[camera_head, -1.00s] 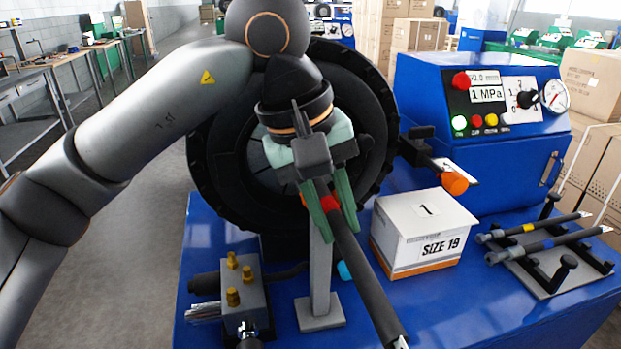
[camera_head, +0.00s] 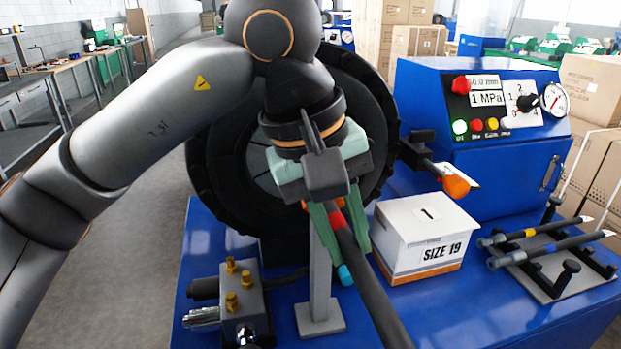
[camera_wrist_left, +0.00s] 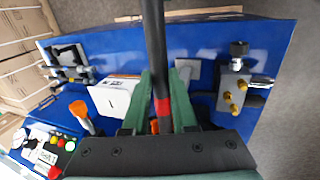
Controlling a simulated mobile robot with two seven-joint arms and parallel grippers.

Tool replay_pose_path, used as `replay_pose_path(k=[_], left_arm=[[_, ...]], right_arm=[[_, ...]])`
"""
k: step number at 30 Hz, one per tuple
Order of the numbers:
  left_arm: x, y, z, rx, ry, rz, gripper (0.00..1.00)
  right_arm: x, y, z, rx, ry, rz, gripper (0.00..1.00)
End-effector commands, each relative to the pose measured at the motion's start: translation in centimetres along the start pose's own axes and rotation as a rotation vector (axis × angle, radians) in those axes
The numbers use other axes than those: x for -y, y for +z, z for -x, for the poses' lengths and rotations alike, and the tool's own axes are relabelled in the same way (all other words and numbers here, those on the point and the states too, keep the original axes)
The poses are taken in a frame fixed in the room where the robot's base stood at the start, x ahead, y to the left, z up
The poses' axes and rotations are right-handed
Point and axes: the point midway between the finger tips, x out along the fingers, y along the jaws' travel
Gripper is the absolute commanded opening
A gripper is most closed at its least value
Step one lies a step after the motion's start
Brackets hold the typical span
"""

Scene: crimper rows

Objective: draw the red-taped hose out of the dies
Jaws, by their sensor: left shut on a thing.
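My left gripper (camera_head: 340,238), with green fingers, is shut on a black hose (camera_head: 372,288) close to its red tape (camera_head: 338,219). The hose slopes down toward the lower right and leaves the bottom of the head view. In the left wrist view the hose (camera_wrist_left: 155,45) runs up between the fingers (camera_wrist_left: 162,100), with the red tape (camera_wrist_left: 163,107) between them. The crimper's round black head (camera_head: 218,160) stands behind the gripper. My gripper and arm cover much of the dies, so whether the hose end is inside them cannot be told. My right gripper is out of view.
A white SIZE 19 box (camera_head: 410,232) stands right of the hose. A grey post (camera_head: 318,285) is below the gripper. A block with brass fittings (camera_head: 240,295) sits left. A rack (camera_head: 550,285) with hoses and the blue control box (camera_head: 500,165) are right.

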Motion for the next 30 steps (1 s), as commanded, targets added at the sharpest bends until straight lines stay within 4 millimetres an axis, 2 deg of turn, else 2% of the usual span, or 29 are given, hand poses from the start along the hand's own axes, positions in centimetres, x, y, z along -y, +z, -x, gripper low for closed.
replay_pose_path(k=[30], left_arm=[[-1.9,0.0,6.0,-0.002,0.002,-0.001,0.0]], right_arm=[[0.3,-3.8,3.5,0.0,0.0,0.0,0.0]])
